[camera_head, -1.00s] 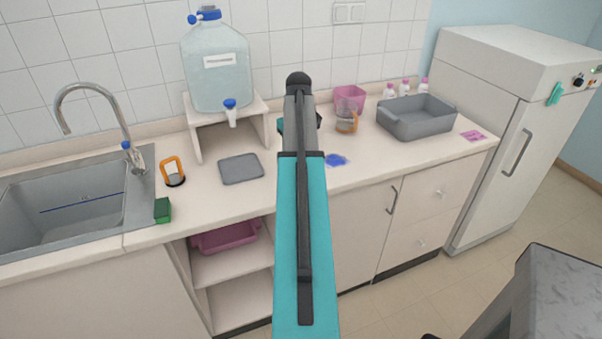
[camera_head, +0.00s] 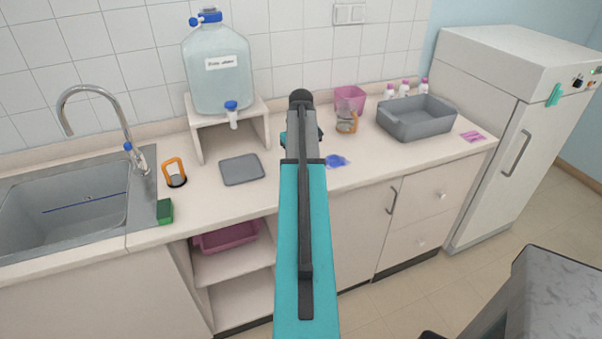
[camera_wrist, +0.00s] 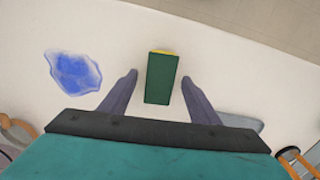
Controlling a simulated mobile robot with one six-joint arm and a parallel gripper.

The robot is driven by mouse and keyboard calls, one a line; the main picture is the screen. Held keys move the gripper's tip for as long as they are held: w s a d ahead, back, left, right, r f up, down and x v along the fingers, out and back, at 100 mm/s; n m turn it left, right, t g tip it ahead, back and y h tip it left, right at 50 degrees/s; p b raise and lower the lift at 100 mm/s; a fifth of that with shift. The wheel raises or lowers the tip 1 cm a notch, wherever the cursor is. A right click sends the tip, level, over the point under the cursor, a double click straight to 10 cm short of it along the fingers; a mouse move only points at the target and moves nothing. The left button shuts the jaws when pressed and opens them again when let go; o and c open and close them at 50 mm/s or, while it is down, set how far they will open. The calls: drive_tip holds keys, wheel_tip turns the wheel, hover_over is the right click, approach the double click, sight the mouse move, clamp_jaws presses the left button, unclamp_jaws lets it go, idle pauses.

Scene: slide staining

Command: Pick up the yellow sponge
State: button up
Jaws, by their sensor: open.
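In the wrist view, a block-shaped sponge (camera_wrist: 161,80) lies on the white counter with a dark green face up. A thin yellow strip shows at its far end. My gripper (camera_wrist: 159,78) is open, with one finger on the left and one on the right of the sponge in the picture. Gaps show between the fingers and the sponge; I cannot tell how high the fingertips are above the counter. In the head view, my arm hides this sponge and the fingers. A separate green sponge (camera_head: 165,211) lies beside the sink in the head view.
A blue spill (camera_head: 336,161) and a grey mat (camera_head: 241,169) lie on either side of my arm. A water tank (camera_head: 218,75) on a stand, a glass beaker (camera_head: 346,117) and a grey basin (camera_head: 417,118) stand farther back. The counter's front edge is close to the sponge.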

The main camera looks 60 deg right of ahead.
drive_tip(key=shift+f, duration=0.5)
drive_tip(key=shift+c, duration=0.2)
drive_tip(key=c, duration=1.1)
